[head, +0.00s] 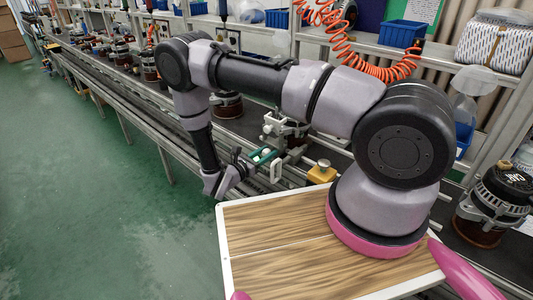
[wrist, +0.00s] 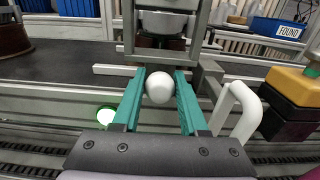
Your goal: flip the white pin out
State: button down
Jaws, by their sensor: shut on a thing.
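The white pin shows in the wrist view as a round white knob (wrist: 159,87) between the two teal fingers of my gripper (wrist: 160,76). The fingers are shut on it, one on each side. Behind the knob stands a grey metal fixture (wrist: 203,95); the rest of the pin is hidden. In the head view my gripper (head: 267,154) reaches the fixture on the conveyor line, and the knob is small there.
A white bent handle (wrist: 238,108) stands just right of my fingers. Further right is a yellow and black box (wrist: 295,82), also in the head view (head: 321,174). A green-ringed round light (wrist: 106,113) is at left. An alternator (head: 497,201) sits at far right.

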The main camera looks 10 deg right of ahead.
dwell(0.8)
jog(key=shift+v, duration=1.65)
jog(key=shift+c, duration=2.2)
grip_release()
jog(key=shift+a, duration=0.1)
jog(key=v, duration=1)
jog(key=shift+s+a, duration=0.25)
jog(key=shift+a, duration=0.05)
